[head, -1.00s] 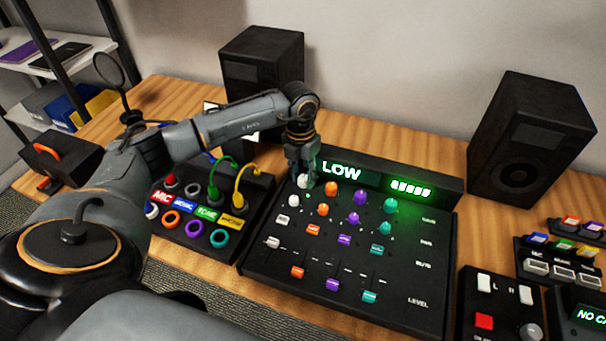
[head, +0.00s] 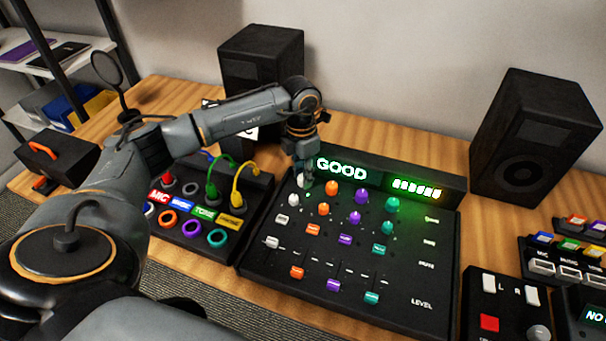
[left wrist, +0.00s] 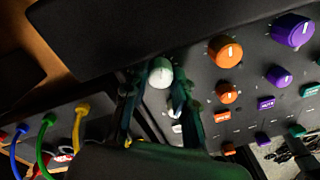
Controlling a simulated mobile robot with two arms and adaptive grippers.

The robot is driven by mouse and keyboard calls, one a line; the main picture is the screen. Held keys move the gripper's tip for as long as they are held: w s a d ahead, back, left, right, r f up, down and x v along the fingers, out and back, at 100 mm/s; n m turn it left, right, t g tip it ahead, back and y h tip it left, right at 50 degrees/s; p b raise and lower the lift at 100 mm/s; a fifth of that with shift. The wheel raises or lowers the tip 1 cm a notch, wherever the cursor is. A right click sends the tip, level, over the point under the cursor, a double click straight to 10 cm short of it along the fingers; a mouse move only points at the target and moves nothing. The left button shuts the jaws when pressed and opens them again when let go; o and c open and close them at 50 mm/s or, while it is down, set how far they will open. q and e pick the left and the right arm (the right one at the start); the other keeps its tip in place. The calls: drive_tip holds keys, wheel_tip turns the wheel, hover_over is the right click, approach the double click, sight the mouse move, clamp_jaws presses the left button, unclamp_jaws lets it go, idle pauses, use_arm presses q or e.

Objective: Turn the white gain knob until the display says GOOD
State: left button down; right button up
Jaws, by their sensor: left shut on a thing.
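The white gain knob (head: 303,181) is at the top left of the black mixer (head: 262,254), left of the orange knob (head: 332,188). The display (head: 341,168) reads GOOD in the head view. My left gripper (head: 304,171) reaches down from above and is shut on the white knob. In the left wrist view the knob's pale cap (left wrist: 160,72) shows between my two dark fingers (left wrist: 158,92). The knob's sides are partly hidden by the fingers. My right gripper is not in view.
A patch panel (head: 180,245) with coloured cables stands left of the mixer. Two black speakers stand behind, one left (head: 262,62) and one right (head: 533,140). Small button boxes (head: 504,300) crowd the right. Orange and purple knobs (left wrist: 293,30) sit right of my fingers.

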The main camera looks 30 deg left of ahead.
use_arm(q)
drive_tip(key=c, duration=1.1)
unclamp_jaws()
drive_tip(key=shift+o, duration=0.2)
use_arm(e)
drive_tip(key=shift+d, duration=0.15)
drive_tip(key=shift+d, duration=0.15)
use_arm(q)
wheel_tip(320, 180, up, 12)
drive_tip(key=shift+a, duration=0.25)
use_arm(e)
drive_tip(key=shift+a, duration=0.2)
use_arm(q)
drive_tip(key=shift+w+r, duration=0.1)
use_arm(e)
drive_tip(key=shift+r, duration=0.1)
